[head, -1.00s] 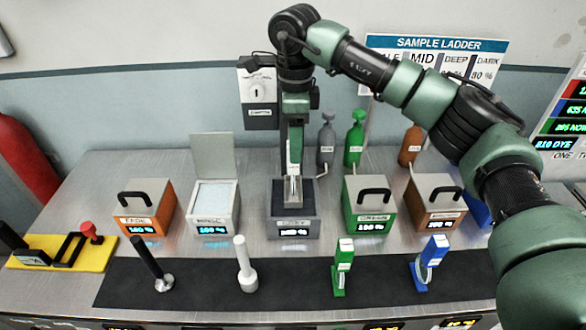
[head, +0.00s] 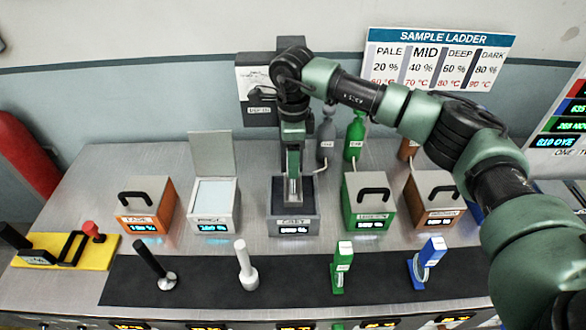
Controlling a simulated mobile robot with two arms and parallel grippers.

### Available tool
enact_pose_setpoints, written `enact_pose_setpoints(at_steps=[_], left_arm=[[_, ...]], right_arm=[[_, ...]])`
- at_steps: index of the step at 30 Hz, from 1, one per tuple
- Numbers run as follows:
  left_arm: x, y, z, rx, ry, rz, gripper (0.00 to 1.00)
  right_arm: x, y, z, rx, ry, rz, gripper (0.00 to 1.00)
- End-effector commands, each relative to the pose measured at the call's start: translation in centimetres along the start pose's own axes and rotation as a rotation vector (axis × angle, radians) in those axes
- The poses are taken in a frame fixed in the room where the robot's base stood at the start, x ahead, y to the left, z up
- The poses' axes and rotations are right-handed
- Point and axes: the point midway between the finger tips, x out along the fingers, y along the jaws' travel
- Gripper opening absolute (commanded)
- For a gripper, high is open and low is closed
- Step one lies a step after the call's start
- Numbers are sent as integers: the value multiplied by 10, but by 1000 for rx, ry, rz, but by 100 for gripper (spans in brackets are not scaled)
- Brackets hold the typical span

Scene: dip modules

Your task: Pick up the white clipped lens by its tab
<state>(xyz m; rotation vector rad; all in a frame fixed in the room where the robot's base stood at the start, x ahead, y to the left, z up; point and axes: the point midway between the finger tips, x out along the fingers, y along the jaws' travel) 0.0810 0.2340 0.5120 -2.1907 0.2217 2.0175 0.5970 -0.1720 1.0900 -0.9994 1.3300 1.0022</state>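My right gripper (head: 292,190) points straight down into the open top of the grey dip module (head: 292,228) at the middle of the bench. Its fingers are small and pale here, and I cannot tell whether they are apart or closed. I cannot make out a white clipped lens or its tab for certain; the gripper and the module's walls hide most of the inside. A white pin-like piece (head: 246,266) with a round base stands on the black mat. My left gripper is not in view.
Orange (head: 146,205), green (head: 369,201) and brown (head: 434,199) lidded modules and an open-lidded white module (head: 213,205) flank the grey one. A black handle (head: 153,265), a green clip (head: 342,266) and a blue clip (head: 427,262) stand on the black mat (head: 300,283).

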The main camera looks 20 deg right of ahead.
Motion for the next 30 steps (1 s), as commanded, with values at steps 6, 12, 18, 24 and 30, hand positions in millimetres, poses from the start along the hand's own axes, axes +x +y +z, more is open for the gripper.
enact_pose_setpoints(at_steps=[6, 12, 18, 24, 30], left_arm=[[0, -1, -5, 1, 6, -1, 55], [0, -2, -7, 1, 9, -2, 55], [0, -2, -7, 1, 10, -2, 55], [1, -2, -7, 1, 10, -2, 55], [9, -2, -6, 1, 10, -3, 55]], right_arm=[[2, 0, 0, -1, 0, -1, 58], [2, 0, 0, -1, 0, -1, 8], [1, 0, 0, -1, 0, -2, 0], [0, -1, 0, -1, -1, -2, 0], [-16, -2, 1, 0, -3, -6, 0]])
